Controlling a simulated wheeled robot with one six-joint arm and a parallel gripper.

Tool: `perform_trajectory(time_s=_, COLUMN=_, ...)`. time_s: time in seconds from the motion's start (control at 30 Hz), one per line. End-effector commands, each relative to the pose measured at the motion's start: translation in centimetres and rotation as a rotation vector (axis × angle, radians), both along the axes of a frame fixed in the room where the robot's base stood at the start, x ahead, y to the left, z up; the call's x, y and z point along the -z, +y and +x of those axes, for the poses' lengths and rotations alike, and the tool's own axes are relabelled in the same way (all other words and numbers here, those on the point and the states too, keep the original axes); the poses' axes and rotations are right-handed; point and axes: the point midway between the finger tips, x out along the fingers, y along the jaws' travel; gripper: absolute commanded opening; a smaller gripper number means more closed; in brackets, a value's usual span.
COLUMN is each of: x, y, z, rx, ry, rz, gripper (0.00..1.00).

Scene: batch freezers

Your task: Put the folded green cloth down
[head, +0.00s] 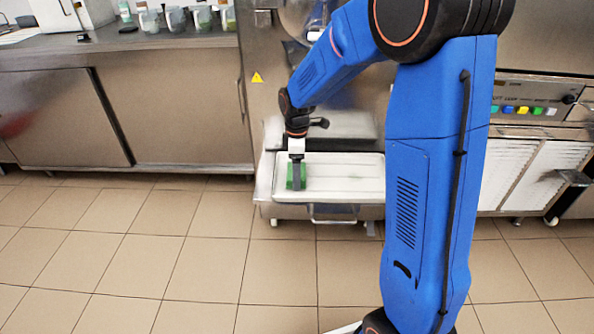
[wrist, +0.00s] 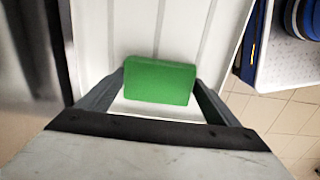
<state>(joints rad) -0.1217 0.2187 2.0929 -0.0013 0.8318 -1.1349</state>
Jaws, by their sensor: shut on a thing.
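The folded green cloth (wrist: 160,80) is a compact green block between the two fingers of my gripper (wrist: 160,92) in the wrist view. My gripper is shut on it, with a finger against each side. In the head view my gripper (head: 296,183) points down over the left part of a white tray (head: 345,180), and the cloth (head: 289,176) shows as a green patch at the fingers. The tray's pale surface (wrist: 155,25) lies behind the cloth in the wrist view. I cannot tell whether the cloth touches the tray.
The tray sits low in front of a steel machine (head: 262,70). A counter (head: 150,42) with several glass jars (head: 203,17) runs along the left. A panel with coloured buttons (head: 522,109) is at the right. The tiled floor (head: 150,250) in front is clear.

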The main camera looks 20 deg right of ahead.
Motion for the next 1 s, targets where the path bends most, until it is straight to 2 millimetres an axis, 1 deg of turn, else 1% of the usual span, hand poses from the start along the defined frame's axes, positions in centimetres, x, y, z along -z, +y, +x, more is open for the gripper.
perform_trajectory(time_s=0.23, x=0.3, y=0.0, z=0.0, rx=0.000, ry=0.000, rz=0.000, gripper=0.49)
perform_trajectory(time_s=0.27, x=0.3, y=0.0, z=0.0, rx=0.000, ry=0.000, rz=0.000, gripper=0.90)
perform_trajectory(time_s=0.3, x=0.2, y=0.0, z=0.0, rx=0.000, ry=0.000, rz=0.000, gripper=0.99)
perform_trajectory(time_s=0.53, x=0.2, y=0.0, z=0.0, rx=0.000, ry=0.000, rz=0.000, gripper=1.00)
perform_trajectory(time_s=0.63, x=-0.3, y=0.0, z=0.0, rx=0.000, ry=-0.002, rz=0.000, gripper=1.00)
perform_trajectory(time_s=0.77, x=-2.0, y=0.0, z=0.1, rx=0.000, ry=-0.004, rz=0.001, gripper=1.00)
perform_trajectory(time_s=1.0, x=-5.6, y=0.0, z=0.1, rx=0.000, ry=-0.004, rz=0.001, gripper=1.00)
